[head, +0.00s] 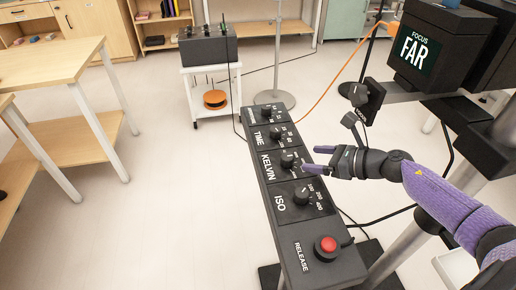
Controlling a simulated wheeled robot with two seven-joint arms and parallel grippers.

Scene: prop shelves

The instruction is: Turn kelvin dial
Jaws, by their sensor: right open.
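The kelvin dial (288,160) is a black knob on the slanted black control panel (303,242), beside the white word KELVIN. It sits between the TIME dial (276,133) and the ISO dial (302,196). My right gripper (312,160) comes in from the right, just right of the kelvin dial. Its purple-tipped fingers are apart and point left at the dial. Whether a fingertip touches the knob I cannot tell. My left gripper is not in view.
A red RELEASE button (327,244) is at the panel's near end. A black box reading FOCUS FAR (416,47) stands above my right arm. A wooden table (50,62) is at the left. A white cart (205,110) stands behind. The floor left of the panel is clear.

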